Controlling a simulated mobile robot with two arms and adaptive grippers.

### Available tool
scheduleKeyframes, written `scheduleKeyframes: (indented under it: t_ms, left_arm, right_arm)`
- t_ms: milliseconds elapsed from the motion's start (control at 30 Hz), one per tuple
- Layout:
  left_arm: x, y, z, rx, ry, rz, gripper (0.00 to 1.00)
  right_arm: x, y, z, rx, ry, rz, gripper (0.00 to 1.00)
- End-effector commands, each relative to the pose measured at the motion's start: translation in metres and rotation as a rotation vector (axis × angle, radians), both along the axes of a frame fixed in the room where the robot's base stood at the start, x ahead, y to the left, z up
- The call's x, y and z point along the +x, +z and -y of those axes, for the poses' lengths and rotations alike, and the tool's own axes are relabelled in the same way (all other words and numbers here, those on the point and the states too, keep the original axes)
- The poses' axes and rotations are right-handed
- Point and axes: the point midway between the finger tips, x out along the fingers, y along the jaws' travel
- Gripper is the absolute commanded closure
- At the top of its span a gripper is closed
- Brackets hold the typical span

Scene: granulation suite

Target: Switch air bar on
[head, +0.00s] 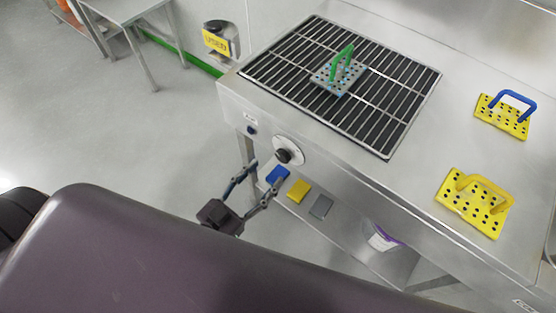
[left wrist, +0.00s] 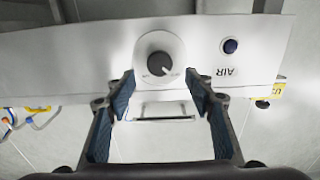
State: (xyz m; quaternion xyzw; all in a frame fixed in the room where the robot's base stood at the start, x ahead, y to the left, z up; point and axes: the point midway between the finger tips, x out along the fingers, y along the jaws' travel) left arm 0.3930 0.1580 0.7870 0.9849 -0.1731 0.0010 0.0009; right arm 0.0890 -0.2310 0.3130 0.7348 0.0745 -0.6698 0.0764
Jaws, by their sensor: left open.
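A black rotary knob (head: 284,156) on a round white dial sits on the front panel of the steel bench. In the left wrist view the knob (left wrist: 158,64) lies between and just beyond my fingertips; its setting is too small to read. A dark blue round button (left wrist: 230,46) is beside it, with an upside-down AIR label (left wrist: 228,71); the button also shows in the head view (head: 251,130). My left gripper (head: 264,177) is open and empty, pointing at the panel, apart from the knob. My right gripper is out of view.
A black slatted grille (head: 390,95) is set in the bench top, with a green-handled perforated plate (head: 338,77) on it. Yellow plates with a blue handle (head: 503,116) and a yellow handle (head: 474,204) lie to the right.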

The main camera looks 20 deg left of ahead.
Motion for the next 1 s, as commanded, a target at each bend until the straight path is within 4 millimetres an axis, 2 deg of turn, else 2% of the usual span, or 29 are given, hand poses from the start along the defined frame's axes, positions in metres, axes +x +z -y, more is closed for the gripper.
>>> scheduleKeyframes:
  t_ms: [133,333,500,767,1000]
  left_arm:
    - [0.024,0.002,0.008,0.000,0.001,0.004,0.51]
    - [0.048,0.001,0.017,0.000,0.001,0.002,0.51]
    - [0.058,0.000,0.021,0.002,0.000,0.000,0.51]
    - [0.059,0.000,0.021,0.002,0.000,-0.002,0.51]
    - [0.059,0.000,0.021,0.002,0.000,-0.002,0.75]
  right_arm:
    - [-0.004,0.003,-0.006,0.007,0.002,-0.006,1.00]
    - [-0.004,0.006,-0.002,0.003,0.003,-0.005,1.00]
    - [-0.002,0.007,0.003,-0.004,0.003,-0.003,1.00]
    - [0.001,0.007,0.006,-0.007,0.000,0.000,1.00]
    - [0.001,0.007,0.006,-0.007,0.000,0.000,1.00]
